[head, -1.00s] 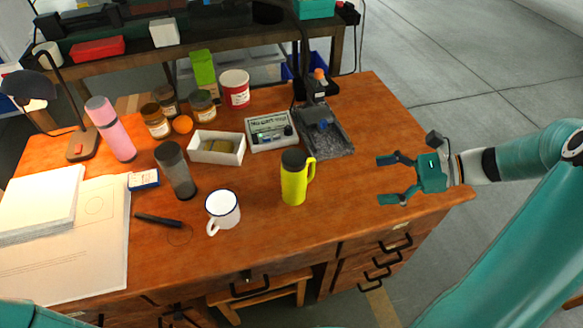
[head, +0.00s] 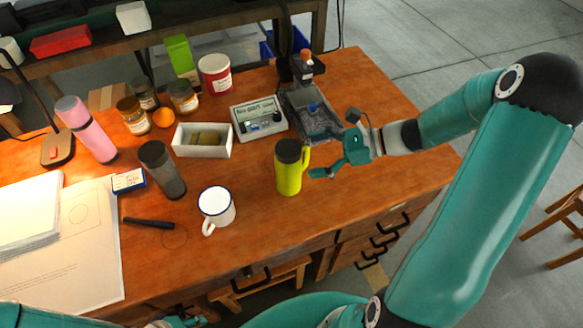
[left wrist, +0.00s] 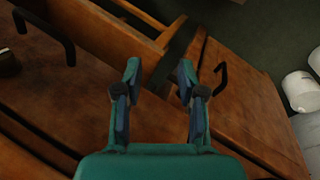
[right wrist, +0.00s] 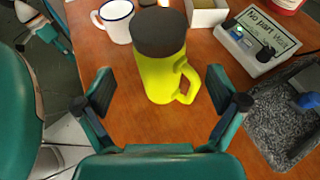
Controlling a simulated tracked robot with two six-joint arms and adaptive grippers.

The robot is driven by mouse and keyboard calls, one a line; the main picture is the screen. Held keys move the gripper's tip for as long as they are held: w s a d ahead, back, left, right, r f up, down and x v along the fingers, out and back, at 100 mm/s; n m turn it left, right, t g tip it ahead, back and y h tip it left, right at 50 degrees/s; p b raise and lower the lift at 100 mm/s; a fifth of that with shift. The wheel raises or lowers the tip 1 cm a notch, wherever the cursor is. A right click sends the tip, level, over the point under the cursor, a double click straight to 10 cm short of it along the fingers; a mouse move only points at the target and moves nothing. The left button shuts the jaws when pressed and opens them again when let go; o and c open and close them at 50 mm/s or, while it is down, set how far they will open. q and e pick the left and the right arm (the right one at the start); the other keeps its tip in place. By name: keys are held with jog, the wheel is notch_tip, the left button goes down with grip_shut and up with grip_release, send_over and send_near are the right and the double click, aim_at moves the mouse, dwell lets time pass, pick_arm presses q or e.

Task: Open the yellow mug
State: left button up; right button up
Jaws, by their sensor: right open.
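The yellow mug (head: 289,176) stands upright on the wooden desk, its dark lid (head: 288,151) on top and its handle (head: 306,158) towards the right. My right gripper (head: 320,160) is open and empty, just right of the mug on the handle side. In the right wrist view the mug (right wrist: 163,78) stands ahead between the spread fingers (right wrist: 160,90), with its lid (right wrist: 159,32) nearer the camera and its handle to the right. My left gripper (left wrist: 159,70) is open and empty in the left wrist view, over the desk's drawer fronts.
A white enamel mug (head: 216,204) stands left of the yellow mug, and a grey tumbler (head: 161,169) farther left. Behind are a white box (head: 202,152), a sign device (head: 258,118) and a grey stone plate (head: 309,112). The desk's right side is clear.

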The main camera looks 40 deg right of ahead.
aim_at(291, 160)
jog(key=shift+p+x, duration=0.35)
jog(key=shift+x, duration=2.65)
jog(key=shift+s, duration=0.1)
grip_shut()
